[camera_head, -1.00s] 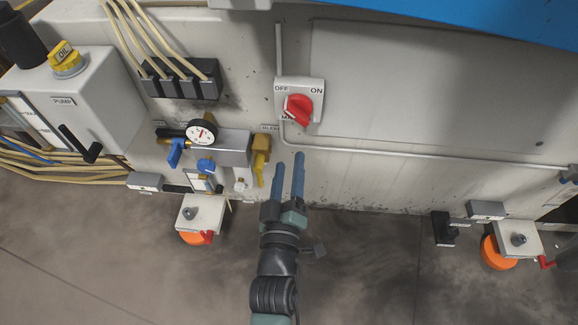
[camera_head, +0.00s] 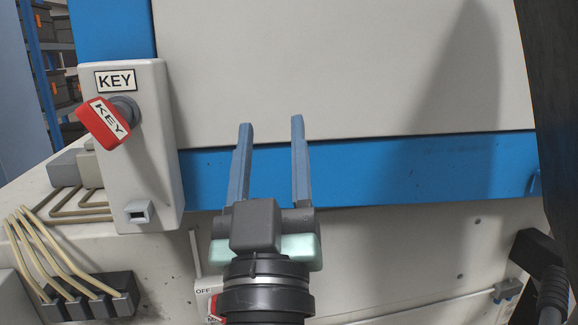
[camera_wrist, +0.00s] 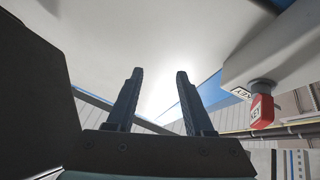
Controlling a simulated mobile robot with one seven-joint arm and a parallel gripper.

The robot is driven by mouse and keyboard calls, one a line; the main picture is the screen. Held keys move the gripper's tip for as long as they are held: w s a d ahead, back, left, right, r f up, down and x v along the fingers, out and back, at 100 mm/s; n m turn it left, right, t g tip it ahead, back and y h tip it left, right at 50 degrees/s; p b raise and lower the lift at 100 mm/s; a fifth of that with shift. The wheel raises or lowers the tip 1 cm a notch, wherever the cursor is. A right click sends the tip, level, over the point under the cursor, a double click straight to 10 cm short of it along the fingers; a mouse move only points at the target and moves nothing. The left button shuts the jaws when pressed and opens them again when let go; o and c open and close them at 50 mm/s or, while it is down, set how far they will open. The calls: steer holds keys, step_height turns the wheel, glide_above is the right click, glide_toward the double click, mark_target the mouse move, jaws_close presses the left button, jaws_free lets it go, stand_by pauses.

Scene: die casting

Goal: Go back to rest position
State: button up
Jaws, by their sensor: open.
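My gripper (camera_head: 271,122) is open and empty in the head view, with its two blue-grey fingers apart and pointing up. It stands in front of the blue band and the pale panel of the machine (camera_head: 340,70). In the wrist view the two fingers (camera_wrist: 156,75) also stand apart with nothing between them.
A grey box labelled KEY (camera_head: 155,170) with a red key tag (camera_head: 103,121) is left of my gripper. Cables run into a black connector block (camera_head: 90,300) at lower left. An OFF switch plate (camera_head: 203,290) is partly hidden by my arm. A dark column stands at right.

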steer(key=s+d+r+m+t, duration=0.2)
steer(key=s+r+m+t, duration=0.1)
steer(key=s+r, duration=0.85)
step_height(320, 180, up, 32)
steer(key=w+p, duration=0.2)
steer(key=p, duration=2.9)
steer(key=shift+w+a+f+p, duration=0.15)
steer(key=shift+w+p, duration=0.15)
